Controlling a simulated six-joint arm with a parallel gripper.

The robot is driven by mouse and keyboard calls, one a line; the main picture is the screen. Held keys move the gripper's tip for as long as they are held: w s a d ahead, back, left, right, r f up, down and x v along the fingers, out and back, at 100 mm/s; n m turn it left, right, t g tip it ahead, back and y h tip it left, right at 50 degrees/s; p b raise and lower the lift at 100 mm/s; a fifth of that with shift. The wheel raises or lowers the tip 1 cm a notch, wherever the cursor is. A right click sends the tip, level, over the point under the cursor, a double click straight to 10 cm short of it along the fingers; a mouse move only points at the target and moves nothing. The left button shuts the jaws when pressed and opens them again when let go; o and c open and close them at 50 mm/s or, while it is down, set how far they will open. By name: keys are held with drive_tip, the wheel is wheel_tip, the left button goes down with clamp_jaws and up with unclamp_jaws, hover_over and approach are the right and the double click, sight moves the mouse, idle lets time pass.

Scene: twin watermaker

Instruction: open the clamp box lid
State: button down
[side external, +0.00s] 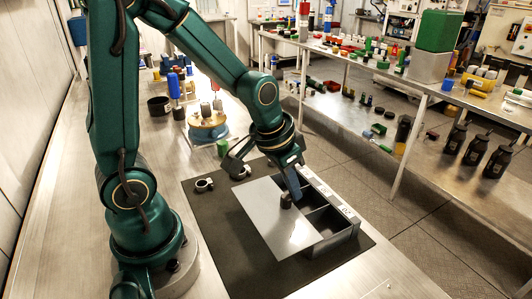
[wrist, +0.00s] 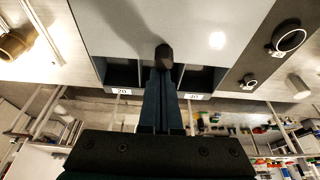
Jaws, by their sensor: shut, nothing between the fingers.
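The clamp box (side external: 345,233) stands on a dark mat. Its flat grey lid (side external: 262,210) covers most of the top and leaves a strip of compartments open along the box's right side. A dark knob (side external: 286,201) stands up from the lid near that edge. My gripper (side external: 296,190) is shut and empty, with its fingertips right at the knob. In the wrist view the closed fingers (wrist: 162,85) point at the knob (wrist: 164,57) on the lid (wrist: 200,25); whether they touch it is unclear. Two open compartments (wrist: 121,73) show beside the fingers, with labels below them.
Ring-shaped clamps (side external: 204,185) lie on the dark mat (side external: 225,235) left of the box. A green cylinder (side external: 222,148) and a round wooden fixture (side external: 208,127) stand behind. A long bench (side external: 440,150) with bottles and parts runs along the right.

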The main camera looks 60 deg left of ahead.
drive_tip(key=shift+s, duration=0.55)
drive_tip(key=shift+w, duration=0.1)
drive_tip(key=shift+w, duration=1.75)
drive_tip(key=shift+w+r, duration=0.15)
drive_tip(key=shift+r, duration=0.05)
drive_tip(key=v, duration=1)
wheel_tip(320, 180, up, 2)
drive_tip(key=t, duration=0.2)
hover_over(276, 219)
drive_tip(key=s+f, duration=0.3)
drive_tip(key=s, duration=0.3)
drive_tip(key=shift+d, duration=0.2)
